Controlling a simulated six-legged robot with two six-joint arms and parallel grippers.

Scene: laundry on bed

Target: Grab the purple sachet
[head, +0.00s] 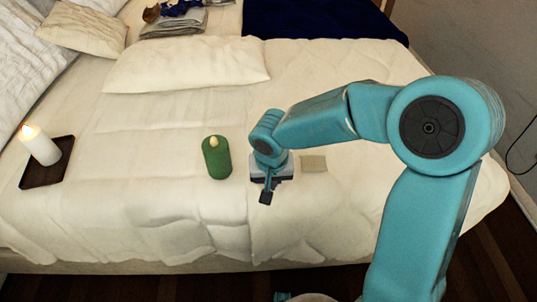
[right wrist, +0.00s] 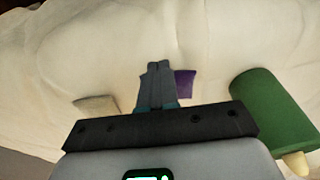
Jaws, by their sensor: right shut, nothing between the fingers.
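The purple sachet (right wrist: 185,83) shows in the right wrist view as a small flat patch on the bed. It lies just right of the fingers, partly behind them. In the head view I cannot make it out; my right gripper and wrist cover that area. My right gripper (head: 266,196) points down at the bed near its front edge. In the right wrist view its fingers (right wrist: 158,68) are together with nothing between them, beside the sachet. I cannot tell whether the fingertips touch the bed. My left gripper is not in view.
A green candle (head: 216,158) is left of my right gripper; a beige flat square (head: 313,163) is to its right. A lit white candle (head: 40,146) stands on a dark tray (head: 65,152) at far left. A pillow (head: 185,64) lies behind. The bed's front middle is clear.

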